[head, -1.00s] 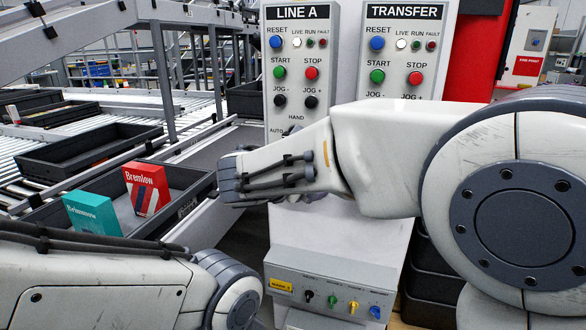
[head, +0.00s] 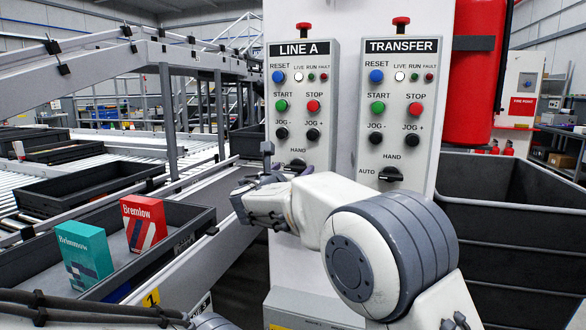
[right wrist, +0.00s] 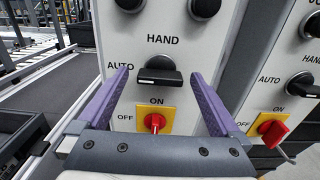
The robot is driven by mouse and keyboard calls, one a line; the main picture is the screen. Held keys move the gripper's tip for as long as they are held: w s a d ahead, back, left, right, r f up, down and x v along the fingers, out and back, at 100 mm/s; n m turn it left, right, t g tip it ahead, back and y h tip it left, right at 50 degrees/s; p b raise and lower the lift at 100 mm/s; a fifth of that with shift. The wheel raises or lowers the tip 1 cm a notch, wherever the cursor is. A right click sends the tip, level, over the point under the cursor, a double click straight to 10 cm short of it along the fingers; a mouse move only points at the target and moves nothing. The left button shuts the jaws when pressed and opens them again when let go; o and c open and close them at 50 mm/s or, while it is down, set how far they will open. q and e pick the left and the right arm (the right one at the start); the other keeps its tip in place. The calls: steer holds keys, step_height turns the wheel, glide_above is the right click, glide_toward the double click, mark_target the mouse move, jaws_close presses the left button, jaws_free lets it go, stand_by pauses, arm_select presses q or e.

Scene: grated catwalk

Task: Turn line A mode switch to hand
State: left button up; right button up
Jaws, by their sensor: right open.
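The LINE A panel (head: 302,95) stands in the middle of the head view. Its mode switch (right wrist: 158,68) is a black knob with a horizontal bar, marked HAND above and AUTO to the left. In the head view the switch is mostly hidden behind my right gripper. My right gripper (right wrist: 160,78) is open, its purple fingers on either side of the switch with gaps visible both sides. Whether the fingertips reach the knob's depth is unclear. My left gripper is out of view.
Below the switch is a red ON/OFF knob (right wrist: 155,121) on a yellow plate. The TRANSFER panel (head: 401,100) with a similar black switch (head: 391,174) stands close on the right. Left are conveyors and a black tray (head: 190,240) with two boxes. Dark bins (head: 510,202) stand right.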

steer(key=shift+w+d, duration=0.15)
steer(key=shift+w, duration=0.35)
steer(key=shift+c, duration=0.3)
steer(key=c, duration=1.3)
steer(key=shift+o, duration=0.2)
steer(key=shift+f+m+b, duration=0.2)
steer(key=shift+m+b, duration=0.8)
steer(key=shift+b, duration=0.25)
steer(key=m+b, duration=0.3)
steer(key=shift+d+f+m+b, duration=0.1)
steer(key=shift+m+b, duration=0.2)
steer(key=m+b, duration=0.3)
steer(key=shift+s+m, duration=0.1)
steer(key=shift+m, duration=0.2)
steer(key=m+b, duration=0.3)
steer(key=m, duration=0.1)
steer(key=shift+d+m+b, duration=0.1)
steer(key=shift+m+b, duration=1.2)
steer(key=shift+m, duration=1.1)
